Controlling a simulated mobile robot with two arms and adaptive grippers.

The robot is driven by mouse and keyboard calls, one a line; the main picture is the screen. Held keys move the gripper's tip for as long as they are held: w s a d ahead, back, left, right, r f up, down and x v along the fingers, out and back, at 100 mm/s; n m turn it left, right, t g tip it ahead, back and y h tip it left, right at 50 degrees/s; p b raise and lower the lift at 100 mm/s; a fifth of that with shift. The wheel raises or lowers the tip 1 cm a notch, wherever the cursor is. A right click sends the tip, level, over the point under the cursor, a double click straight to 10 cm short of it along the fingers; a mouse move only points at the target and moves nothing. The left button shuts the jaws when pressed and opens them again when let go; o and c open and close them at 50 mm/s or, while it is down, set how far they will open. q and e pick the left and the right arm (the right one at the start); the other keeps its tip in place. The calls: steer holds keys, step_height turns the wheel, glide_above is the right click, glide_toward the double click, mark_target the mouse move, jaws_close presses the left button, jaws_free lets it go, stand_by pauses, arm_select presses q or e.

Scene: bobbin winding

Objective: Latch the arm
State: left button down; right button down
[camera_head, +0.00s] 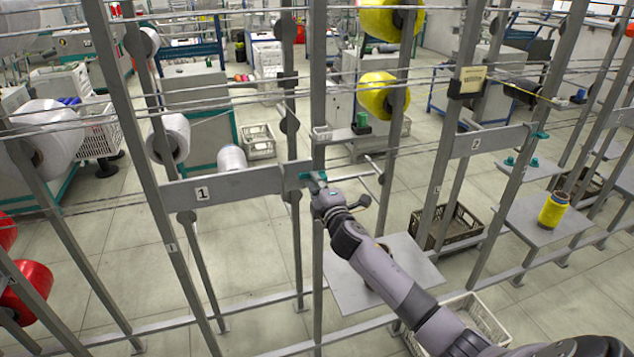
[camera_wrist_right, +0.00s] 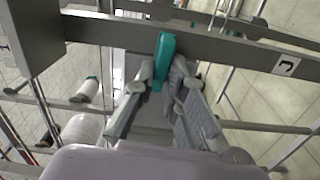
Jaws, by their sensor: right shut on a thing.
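A flat grey arm (camera_head: 240,188) with a "1" label spans two upright posts of the rack at centre left. A small teal handle (camera_head: 306,176) is at its right end. My right gripper (camera_head: 320,186) is at this end, with its forearm coming in from the lower right. In the right wrist view the teal handle (camera_wrist_right: 164,58) stands between the two fingers of my right gripper (camera_wrist_right: 163,80), which are shut on it, and the grey arm (camera_wrist_right: 230,45) runs across behind. The fingers hide the lower part of the handle. My left gripper is not in view.
A second grey arm (camera_head: 490,140) with a "2" label is to the right. Upright posts (camera_head: 455,130) and thin rods surround my forearm. A grey plate (camera_head: 345,290) lies below it. A yellow bobbin (camera_head: 553,210) stands on another plate at right.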

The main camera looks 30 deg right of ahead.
steer(key=shift+f+n, duration=0.15)
steer(key=shift+n, duration=0.35)
steer(key=c, duration=1.6)
jaws_free()
steer(key=shift+c, duration=0.2)
steer(key=v, duration=1.2)
